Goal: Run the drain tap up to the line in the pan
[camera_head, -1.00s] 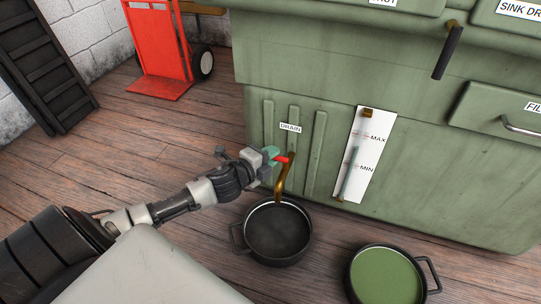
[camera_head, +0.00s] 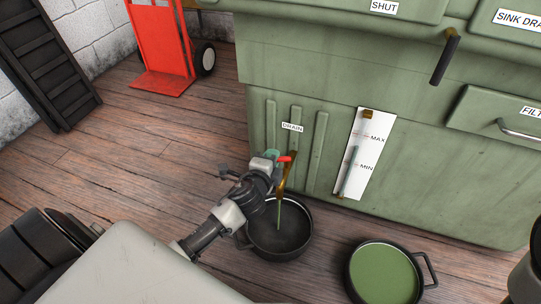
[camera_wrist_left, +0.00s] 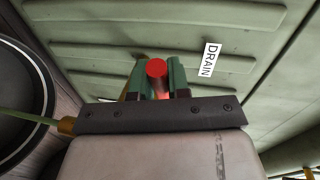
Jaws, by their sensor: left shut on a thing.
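The brass drain tap (camera_head: 286,180) sticks out of the green cabinet below the DRAIN label (camera_head: 292,127). My left gripper (camera_head: 273,160) is shut on its red handle (camera_head: 285,158). In the left wrist view the red handle (camera_wrist_left: 157,70) sits between the green fingertips (camera_wrist_left: 158,82). A thin green stream (camera_head: 279,216) runs from the spout into the black pan (camera_head: 303,240) on the floor. The stream also shows in the left wrist view (camera_wrist_left: 36,119). The pan's inside looks dark; I cannot make out a line or the level. My right gripper is not in view.
A second pan (camera_head: 426,262), holding green liquid (camera_head: 385,275), stands to the right. A white MIN/MAX gauge (camera_head: 365,150) is on the cabinet. A red hand truck (camera_head: 160,45) stands at the back left.

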